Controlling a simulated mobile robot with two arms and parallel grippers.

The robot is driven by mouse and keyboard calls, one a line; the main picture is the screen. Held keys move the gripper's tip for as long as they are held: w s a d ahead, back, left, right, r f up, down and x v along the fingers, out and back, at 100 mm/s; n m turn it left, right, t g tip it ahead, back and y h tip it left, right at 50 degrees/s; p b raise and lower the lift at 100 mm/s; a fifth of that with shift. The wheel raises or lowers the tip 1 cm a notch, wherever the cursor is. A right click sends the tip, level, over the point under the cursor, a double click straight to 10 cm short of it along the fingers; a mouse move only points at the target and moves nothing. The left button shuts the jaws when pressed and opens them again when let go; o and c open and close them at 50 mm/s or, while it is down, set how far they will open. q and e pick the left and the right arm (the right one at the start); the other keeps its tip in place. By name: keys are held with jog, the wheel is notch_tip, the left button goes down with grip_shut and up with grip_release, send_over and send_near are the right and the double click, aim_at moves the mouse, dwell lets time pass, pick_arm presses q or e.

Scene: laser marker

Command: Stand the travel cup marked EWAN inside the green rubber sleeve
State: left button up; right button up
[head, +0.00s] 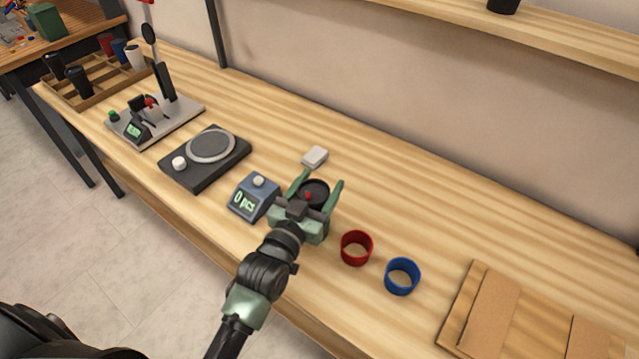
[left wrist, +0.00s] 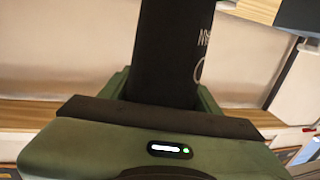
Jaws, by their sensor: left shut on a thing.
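My left gripper (head: 320,183) is over the bench and shut on a black travel cup (head: 314,187), seen from above between the green fingers. In the left wrist view the black cup (left wrist: 170,50) rises upright between the fingers. White marking shows at its right edge but is cut off, so I cannot read the full name. I cannot make out a green sleeve apart from the green gripper; the spot below the gripper is hidden. I cannot tell whether the cup's base touches anything. My right gripper is not in view.
A red sleeve (head: 356,248) and a blue sleeve (head: 402,276) stand right of the gripper. A counter reading 0 pcs (head: 252,197), a round-plate device (head: 205,158) and a small white block (head: 315,157) are near. A wooden rack (head: 62,88) holds several cups. Cardboard (head: 495,310) lies right.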

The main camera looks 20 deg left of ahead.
pick_arm(q)
jog(key=shift+f+b, duration=1)
jog(key=shift+f, duration=0.7)
jog(key=o, duration=1.2)
notch_tip(320, 180, up, 8)
jog(key=p, duration=0.8)
jog(key=shift+f, duration=0.1)
